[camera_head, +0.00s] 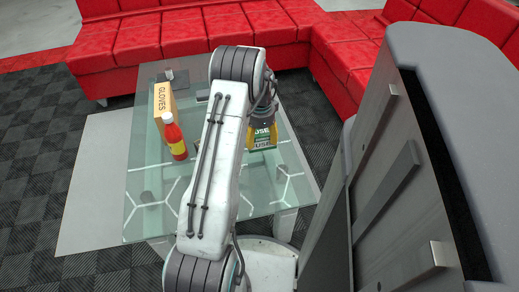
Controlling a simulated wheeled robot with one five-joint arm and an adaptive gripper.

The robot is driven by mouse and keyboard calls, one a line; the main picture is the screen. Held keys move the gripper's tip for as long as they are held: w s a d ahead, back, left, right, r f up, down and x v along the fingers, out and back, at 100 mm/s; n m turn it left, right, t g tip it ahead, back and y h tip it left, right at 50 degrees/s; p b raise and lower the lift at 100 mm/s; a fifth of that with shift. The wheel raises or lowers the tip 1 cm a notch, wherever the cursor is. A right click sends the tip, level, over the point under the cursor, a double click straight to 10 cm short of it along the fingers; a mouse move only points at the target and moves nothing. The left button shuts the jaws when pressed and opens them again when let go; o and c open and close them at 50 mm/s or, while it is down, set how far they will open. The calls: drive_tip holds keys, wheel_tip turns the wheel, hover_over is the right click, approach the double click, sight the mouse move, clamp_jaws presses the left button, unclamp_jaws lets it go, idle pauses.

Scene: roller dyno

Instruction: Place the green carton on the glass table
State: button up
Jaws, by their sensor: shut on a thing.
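The green carton (262,138), with yellow parts and white lettering, shows just right of my arm in the head view. My gripper (265,118) is shut on its upper part from above, and the fingers are partly hidden by the arm and the carton. The carton is over the right part of the glass table (230,192). I cannot tell whether its bottom touches the glass.
A red bottle with a yellow label (174,138) and an orange gloves box (164,106) stand on the left of the table. Red sofas (160,35) lie behind. A tall grey cabinet (385,170) stands close on the right.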

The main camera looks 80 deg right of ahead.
sight(260, 146)
drive_tip(key=shift+w+d+f, duration=0.1)
drive_tip(key=shift+w+f, duration=0.05)
drive_tip(key=shift+f+b, duration=1.5)
drive_tip(key=shift+f, duration=0.4)
drive_tip(key=shift+f, duration=0.15)
drive_tip(key=o, duration=1.3)
wheel_tip(260, 146, up, 10)
drive_tip(key=p, duration=0.3)
drive_tip(key=shift+r+p, duration=0.25)
drive_tip(key=shift+p, duration=0.05)
drive_tip(key=shift+r+p, duration=0.9)
